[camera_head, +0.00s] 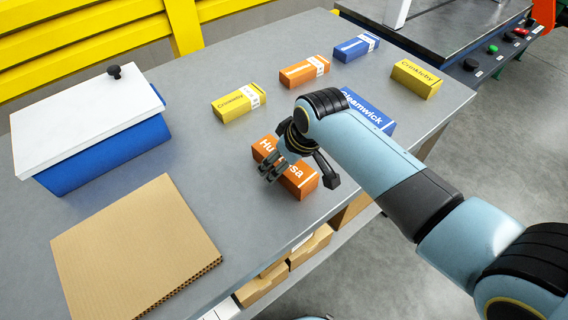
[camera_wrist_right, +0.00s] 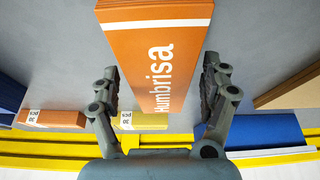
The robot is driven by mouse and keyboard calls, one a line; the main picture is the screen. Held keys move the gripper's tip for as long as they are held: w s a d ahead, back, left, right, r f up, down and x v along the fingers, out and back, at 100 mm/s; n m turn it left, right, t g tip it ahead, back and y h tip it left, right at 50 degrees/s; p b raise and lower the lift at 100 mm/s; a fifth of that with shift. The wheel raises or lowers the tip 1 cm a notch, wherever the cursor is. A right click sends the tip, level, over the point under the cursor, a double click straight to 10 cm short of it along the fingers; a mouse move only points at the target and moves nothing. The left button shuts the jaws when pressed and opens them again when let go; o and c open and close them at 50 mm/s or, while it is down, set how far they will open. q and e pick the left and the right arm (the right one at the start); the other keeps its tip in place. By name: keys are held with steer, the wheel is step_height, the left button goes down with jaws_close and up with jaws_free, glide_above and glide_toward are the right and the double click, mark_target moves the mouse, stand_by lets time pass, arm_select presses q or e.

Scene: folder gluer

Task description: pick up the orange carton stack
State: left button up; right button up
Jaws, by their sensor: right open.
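The orange carton stack (camera_head: 302,186), marked "Humbrisa", lies on the grey table near its front edge, partly hidden by my right gripper. My right gripper (camera_head: 300,178) is over it with its fingers spread on either side. In the right wrist view the orange stack (camera_wrist_right: 158,45) lies between the two open fingers (camera_wrist_right: 160,80), with a gap visible on each side. I cannot tell how far the fingertips are above the table. My left gripper is not in view.
A blue box with a white lid (camera_head: 88,115) and a cardboard sheet (camera_head: 135,250) are left. Bare table separates them.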

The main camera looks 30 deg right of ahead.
steer(key=c, duration=1.4)
steer(key=shift+r, duration=0.1)
steer(key=shift+c, duration=0.2)
